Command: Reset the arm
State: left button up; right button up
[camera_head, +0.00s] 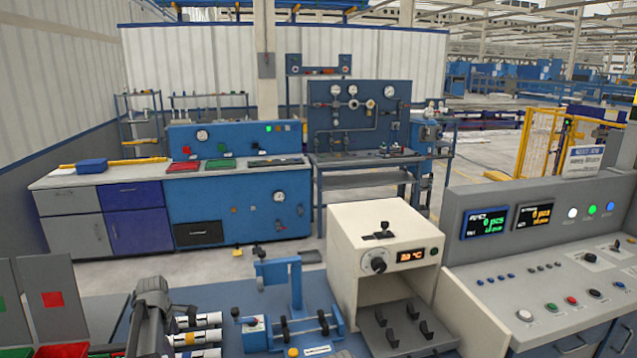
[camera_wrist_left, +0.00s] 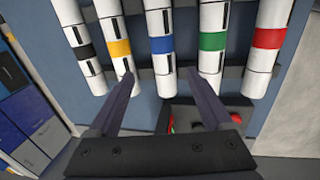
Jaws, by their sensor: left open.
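Several white pipes with coloured bands lie side by side in a rack. The left wrist view shows a black-banded pipe (camera_wrist_left: 86,50), a yellow-banded pipe (camera_wrist_left: 119,47), a blue-banded pipe (camera_wrist_left: 160,45), a green-banded pipe (camera_wrist_left: 212,42) and a red-banded pipe (camera_wrist_left: 268,38). My left gripper (camera_wrist_left: 161,76) is open, with the lower end of the blue-banded pipe showing between its fingers. They do not appear closed on it; the gap in depth is unclear. In the head view my left arm stands at the lower left, beside white pipe ends (camera_head: 207,320). My right gripper is not in view.
A blue clamp fixture (camera_head: 290,320) and a cream heating box (camera_head: 387,240) stand right of the pipes. A grey control console (camera_head: 545,265) fills the right. Red and green bins (camera_head: 65,350) are at lower left. A blue workbench (camera_head: 240,190) stands behind, across open floor.

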pick_arm(q)
jog(key=s+d+m, duration=0.1)
jog(key=d+m, duration=0.1)
jog(key=d, duration=0.2)
jog(key=s+d+m, duration=0.1)
jog(key=d+m, duration=0.1)
jog(key=d, duration=0.2)
jog(key=s+d+m, duration=0.2)
jog(key=d, duration=0.3)
jog(key=shift+f+g, duration=0.25)
jog(key=shift+g, duration=0.15)
jog(key=s+d+m, duration=0.1)
jog(key=d, duration=0.1)
jog(key=s+d+m, duration=0.2)
jog(key=d, duration=0.1)
jog(key=s+d+m, duration=0.1)
jog(key=d, duration=0.1)
jog(key=shift+s+d+m, duration=0.2)
jog(key=shift+d+m, duration=0.1)
jog(key=s+d+m+g, duration=0.1)
jog(key=s+d+m, duration=1.2)
jog(key=s+d, duration=0.2)
jog(key=shift+s+m+g+y, duration=0.3)
jog(key=shift+s+y, duration=0.1)
jog(key=shift+s, duration=0.45)
